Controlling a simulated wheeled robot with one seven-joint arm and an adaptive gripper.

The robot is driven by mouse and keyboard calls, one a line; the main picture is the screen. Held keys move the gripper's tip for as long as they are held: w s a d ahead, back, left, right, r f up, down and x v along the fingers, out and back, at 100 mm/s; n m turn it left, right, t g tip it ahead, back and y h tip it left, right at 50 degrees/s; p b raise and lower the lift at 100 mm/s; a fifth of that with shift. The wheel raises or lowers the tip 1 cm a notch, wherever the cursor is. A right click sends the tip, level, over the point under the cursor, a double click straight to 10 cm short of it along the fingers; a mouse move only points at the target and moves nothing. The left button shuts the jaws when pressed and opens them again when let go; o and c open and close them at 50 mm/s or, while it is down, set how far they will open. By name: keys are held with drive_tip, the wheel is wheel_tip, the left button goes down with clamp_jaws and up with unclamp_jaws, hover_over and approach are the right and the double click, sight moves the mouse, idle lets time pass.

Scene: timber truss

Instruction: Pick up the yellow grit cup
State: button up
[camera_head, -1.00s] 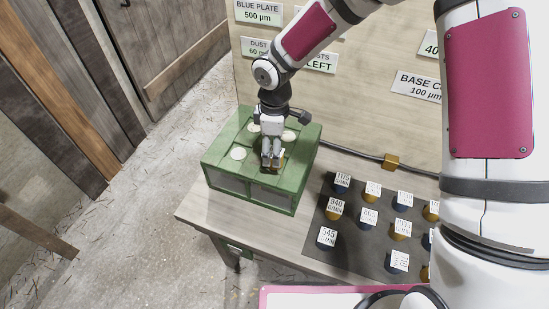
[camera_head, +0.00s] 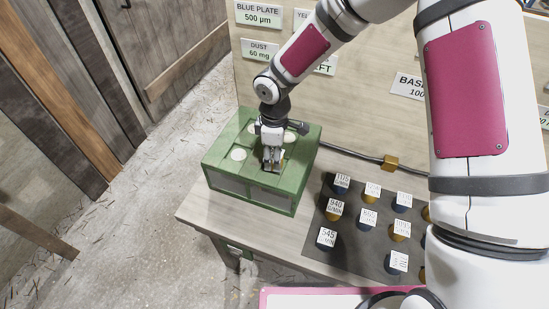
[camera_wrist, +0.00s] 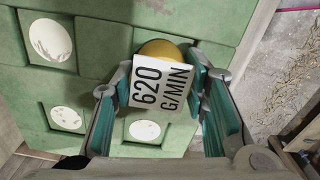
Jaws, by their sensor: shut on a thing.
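A yellow grit cup (camera_wrist: 160,48) with a white label reading "620 G/MIN" (camera_wrist: 160,88) sits between the fingers of my gripper in the wrist view. My gripper (camera_head: 272,164) points down over the front right part of the green box (camera_head: 225,185) in the head view. The gripper (camera_wrist: 163,78) is shut on the cup, with a teal-padded finger on each side. The cup is mostly hidden by the fingers in the head view. Whether its base touches the box cannot be told.
The box top has several round pale openings, one of them at its left (camera_head: 239,154). A dark mat (camera_head: 345,240) with several labelled yellow and blue cups lies to the right. A cable with a brass block (camera_head: 390,163) runs behind it. A signed board stands behind.

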drive_tip(key=shift+r, duration=0.85)
drive_tip(key=shift+s+d+r, duration=0.1)
drive_tip(key=shift+s+r, duration=0.1)
drive_tip(key=shift+r, duration=0.3)
drive_tip(key=shift+s+d+r, duration=0.1)
drive_tip(key=shift+s+r, duration=0.05)
drive_tip(key=shift+r, duration=0.35)
drive_tip(key=s+d+r, duration=0.1)
drive_tip(key=s+d, duration=0.3)
drive_tip(key=s, duration=1)
drive_tip(key=shift+s+b, duration=0.35)
drive_tip(key=shift+b, duration=0.1)
